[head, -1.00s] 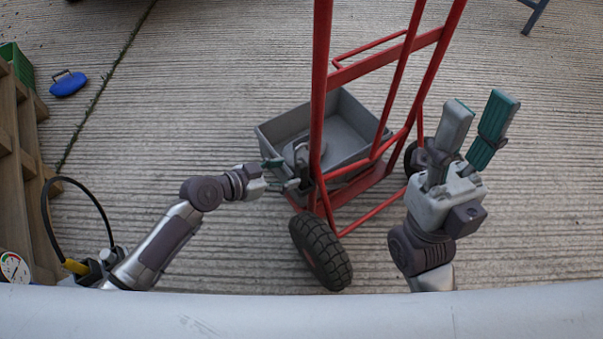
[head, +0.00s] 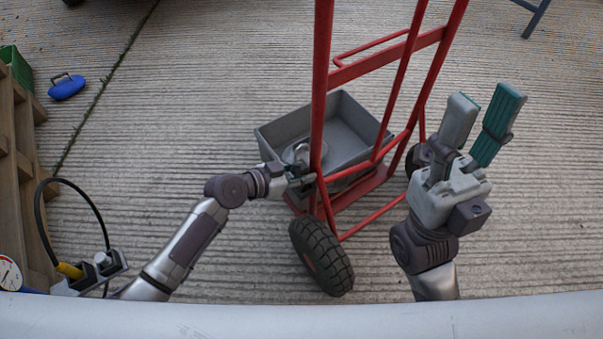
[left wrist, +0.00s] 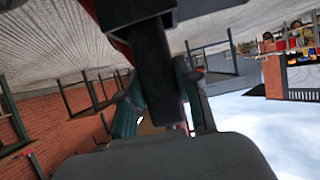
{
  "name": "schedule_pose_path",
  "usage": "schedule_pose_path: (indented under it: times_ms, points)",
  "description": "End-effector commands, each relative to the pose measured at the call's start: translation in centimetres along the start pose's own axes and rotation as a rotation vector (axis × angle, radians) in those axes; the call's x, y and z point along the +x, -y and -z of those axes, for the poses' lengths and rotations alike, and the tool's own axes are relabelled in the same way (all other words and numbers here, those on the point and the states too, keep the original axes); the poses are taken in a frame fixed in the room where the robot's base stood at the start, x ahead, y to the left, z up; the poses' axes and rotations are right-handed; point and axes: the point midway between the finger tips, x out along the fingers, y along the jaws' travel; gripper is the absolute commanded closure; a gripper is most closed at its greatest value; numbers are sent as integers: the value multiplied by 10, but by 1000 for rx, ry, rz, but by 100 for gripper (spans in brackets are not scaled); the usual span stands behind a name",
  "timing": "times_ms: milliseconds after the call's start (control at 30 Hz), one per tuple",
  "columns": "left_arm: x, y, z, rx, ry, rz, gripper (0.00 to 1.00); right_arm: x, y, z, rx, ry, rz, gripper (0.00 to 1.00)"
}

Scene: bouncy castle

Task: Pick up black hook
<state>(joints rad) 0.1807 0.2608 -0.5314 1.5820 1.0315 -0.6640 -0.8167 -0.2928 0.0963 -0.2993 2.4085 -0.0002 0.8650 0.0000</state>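I cannot clearly make out the black hook in the head view. A dark grey rounded piece (head: 299,153) shows in the grey crate, partly behind a red post; I cannot tell if it belongs to the hook. My left gripper (head: 300,176) is at the crate's near left corner, its tips partly hidden by the post. In the left wrist view, a dark bar (left wrist: 155,70) lies between its teal fingers, possibly part of the hook. I cannot tell if they grip it. My right gripper (head: 485,98) is open and empty, raised at the right.
The grey crate (head: 270,143) stands on the red hand truck (head: 318,90), whose posts rise close to my left gripper. A black wheel (head: 321,257) is just below it. A wooden rack (head: 22,170) and a blue weight (head: 67,88) are at the left. The concrete around is mostly clear.

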Motion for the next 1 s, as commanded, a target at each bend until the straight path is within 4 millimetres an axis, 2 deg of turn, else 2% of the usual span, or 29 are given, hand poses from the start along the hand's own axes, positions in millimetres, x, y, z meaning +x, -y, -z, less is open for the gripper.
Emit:
schedule_pose_path:
  times_ms: [33, 133, 467, 600, 667, 767, 867, 1000]
  points:
    - [0, 0, 0, 0, 0, 0, 84, -1, 0, 0, 1, 4, -1, 60]
    - [0, 0, 0, 0, 0, 0, 100, -2, 0, -1, 1, 6, -2, 60]
    - [-2, 0, 3, 0, -1, 1, 100, 1, 0, -1, 2, 3, -3, 60]
    - [-7, 0, 14, 2, -2, 1, 100, 6, 0, 2, 2, 0, -5, 60]
    - [-10, 0, 22, 3, -2, 1, 100, -1, 0, 3, 4, 34, -20, 60]
    - [-18, 1, 37, 5, -2, 1, 100, 9, 0, 4, 5, 35, -19, 60]
    - [-34, 0, 23, 1, 6, 1, 100, 11, 0, 5, 4, 30, -17, 60]
    - [-65, 0, 8, 2, 7, 1, 100, 16, 0, 6, 5, 32, -16, 60]
